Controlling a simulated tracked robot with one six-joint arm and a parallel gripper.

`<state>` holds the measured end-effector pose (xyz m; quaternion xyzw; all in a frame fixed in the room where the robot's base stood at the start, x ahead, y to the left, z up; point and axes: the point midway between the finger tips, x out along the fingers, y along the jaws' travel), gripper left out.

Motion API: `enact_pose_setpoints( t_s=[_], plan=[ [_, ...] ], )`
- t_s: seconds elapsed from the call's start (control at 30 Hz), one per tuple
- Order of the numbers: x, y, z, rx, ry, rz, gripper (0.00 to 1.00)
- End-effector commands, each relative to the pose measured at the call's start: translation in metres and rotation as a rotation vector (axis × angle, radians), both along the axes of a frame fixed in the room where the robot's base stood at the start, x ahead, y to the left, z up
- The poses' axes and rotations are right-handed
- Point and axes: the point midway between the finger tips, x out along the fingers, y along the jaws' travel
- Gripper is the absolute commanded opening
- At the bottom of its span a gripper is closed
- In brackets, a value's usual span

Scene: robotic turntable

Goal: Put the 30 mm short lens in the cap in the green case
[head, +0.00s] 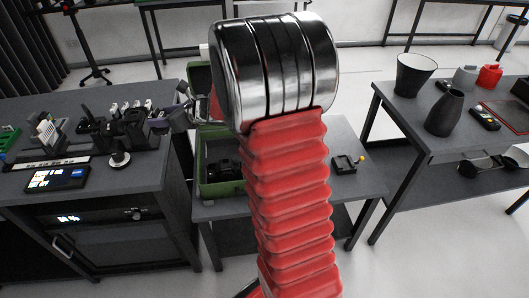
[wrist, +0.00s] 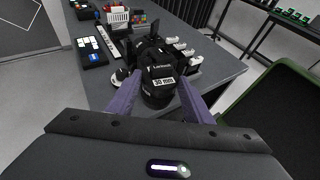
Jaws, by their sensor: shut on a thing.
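The black lens (wrist: 158,92), marked "30 mm", sits between the two purple fingers of my gripper (wrist: 160,95) in the wrist view. My gripper is shut on it. In the head view my gripper (head: 172,118) is at the right edge of the left table, partly hidden behind my red arm. The open green case (head: 221,188) stands on the low middle table, right of my gripper, with a dark item inside; my arm hides part of it. Its green rim (wrist: 268,78) also shows at the right of the wrist view. I cannot tell whether the lens wears a cap.
The left table (head: 100,188) holds a phone-like device (head: 58,179), a round-based stand (head: 119,158) and several dark items near my gripper. A small black frame (head: 346,164) lies on the middle table. The right table carries vases (head: 445,112) and other items.

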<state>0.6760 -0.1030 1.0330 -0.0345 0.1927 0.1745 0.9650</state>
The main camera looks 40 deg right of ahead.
Motion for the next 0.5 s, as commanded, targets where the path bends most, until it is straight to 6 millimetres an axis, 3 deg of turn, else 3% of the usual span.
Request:
enact_pose_setpoints(
  t_s=[0.03,0.27,0.5],
  plan=[
    [0.002,-0.018,-0.009,0.002,0.002,0.001,0.15],
    [0.001,-0.082,-0.048,0.002,0.002,0.045,0.15],
    [-0.017,-0.149,-0.094,0.002,0.001,0.093,0.15]
  ],
)
